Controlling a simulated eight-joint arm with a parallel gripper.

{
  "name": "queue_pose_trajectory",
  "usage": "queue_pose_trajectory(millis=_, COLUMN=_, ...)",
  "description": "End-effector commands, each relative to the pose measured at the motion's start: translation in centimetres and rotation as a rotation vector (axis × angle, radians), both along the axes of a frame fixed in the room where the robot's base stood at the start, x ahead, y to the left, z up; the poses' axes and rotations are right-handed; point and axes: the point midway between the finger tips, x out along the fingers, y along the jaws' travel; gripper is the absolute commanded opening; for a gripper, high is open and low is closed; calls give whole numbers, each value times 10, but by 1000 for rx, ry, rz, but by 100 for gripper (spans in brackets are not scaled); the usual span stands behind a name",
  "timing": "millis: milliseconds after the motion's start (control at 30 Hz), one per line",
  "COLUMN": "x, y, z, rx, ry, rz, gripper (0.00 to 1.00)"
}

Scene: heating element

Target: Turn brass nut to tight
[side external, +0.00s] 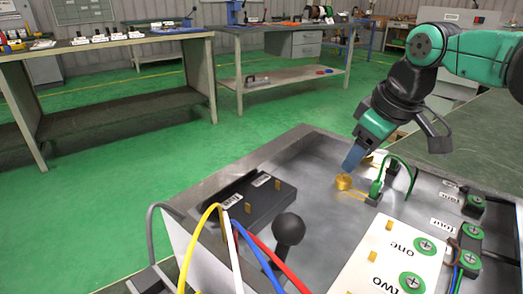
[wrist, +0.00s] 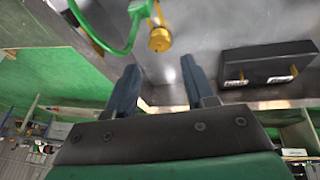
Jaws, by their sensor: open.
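The brass nut (side external: 344,181) is a small gold round piece on the grey metal panel, in the middle right of the side external view. It also shows at the top centre of the wrist view (wrist: 160,40), with a gold strip beside it. My gripper (side external: 352,160) is just above the nut in the side external view. In the wrist view the two blue-grey fingers of my gripper (wrist: 162,75) are apart with nothing between them. The nut lies beyond the fingertips, roughly in line with the gap.
A green wire (side external: 377,180) loops right beside the nut. A black box (side external: 248,203) and a black ball knob (side external: 289,229) stand on the panel to the left. A white board (side external: 388,262) with green screw terminals lies in front. Yellow, blue and red wires cross the near edge.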

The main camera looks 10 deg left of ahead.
Motion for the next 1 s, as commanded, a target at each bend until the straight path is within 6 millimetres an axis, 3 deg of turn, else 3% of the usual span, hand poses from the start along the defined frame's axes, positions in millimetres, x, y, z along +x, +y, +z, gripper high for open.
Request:
queue_pose_trajectory(millis=300, x=-6, y=8, z=-1, rx=-479, ry=-185, rz=1059, gripper=48)
queue_pose_trajectory(millis=500, x=-8, y=12, z=0, rx=-717, ry=-236, rz=1608, gripper=48)
queue_pose_trajectory(millis=700, x=-9, y=13, z=1, rx=-852, ry=-244, rz=1936, gripper=48)
queue_pose_trajectory(millis=867, x=-8, y=13, z=-2, rx=-889, ry=-240, rz=2034, gripper=48)
queue_pose_trajectory(millis=1000, x=-2, y=12, z=-16, rx=-893, ry=-239, rz=2043, gripper=48)
